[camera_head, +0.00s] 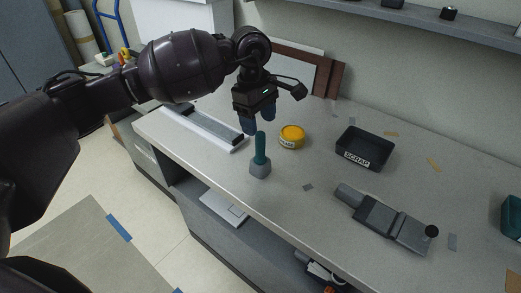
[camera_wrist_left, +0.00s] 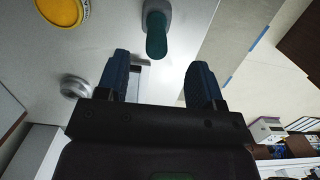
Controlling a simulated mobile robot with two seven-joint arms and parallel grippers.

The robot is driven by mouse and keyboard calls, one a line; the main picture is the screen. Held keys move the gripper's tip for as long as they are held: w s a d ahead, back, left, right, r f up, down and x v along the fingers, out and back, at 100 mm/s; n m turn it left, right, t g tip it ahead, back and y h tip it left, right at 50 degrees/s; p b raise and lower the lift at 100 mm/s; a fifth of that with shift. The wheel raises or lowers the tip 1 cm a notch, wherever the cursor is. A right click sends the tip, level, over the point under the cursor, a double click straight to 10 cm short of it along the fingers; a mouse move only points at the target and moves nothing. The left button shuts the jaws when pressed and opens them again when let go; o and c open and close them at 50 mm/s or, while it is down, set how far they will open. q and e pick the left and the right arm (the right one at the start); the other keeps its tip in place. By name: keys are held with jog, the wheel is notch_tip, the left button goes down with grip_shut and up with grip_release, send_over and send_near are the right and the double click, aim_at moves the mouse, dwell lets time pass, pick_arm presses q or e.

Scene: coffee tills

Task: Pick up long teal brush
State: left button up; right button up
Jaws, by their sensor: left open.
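The long teal brush (camera_head: 260,149) stands upright near the front edge of the workbench, its teal handle pointing up from a grey block-like base. I cannot tell whether that base is its head or a holder. In the left wrist view the brush (camera_wrist_left: 156,38) shows at the top, just beyond the gap between the fingers. My left gripper (camera_head: 259,120) is open and empty, with blue fingertips just behind and above the handle top in the head view. In the left wrist view the open left gripper (camera_wrist_left: 158,72) has nothing between its fingers. My right gripper is not in view.
A yellow tin (camera_head: 292,137) stands close to the right of the brush. A black SCRAP tray (camera_head: 365,148) and a grey tool with a black knob (camera_head: 388,217) lie farther right. A white-and-grey flat piece (camera_head: 205,127) lies left. The bench (camera_head: 300,215) is bare in front.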

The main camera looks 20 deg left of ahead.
aim_at(261, 143)
pick_arm(q)
jog(key=shift+d+f, duration=0.15)
jog(key=shift+f, duration=1.8)
jog(key=shift+d+f, duration=0.1)
jog(key=shift+f, duration=1.8)
jog(key=c, duration=1)
jog(key=shift+r, duration=0.2)
notch_tip(261, 143, up, 20)
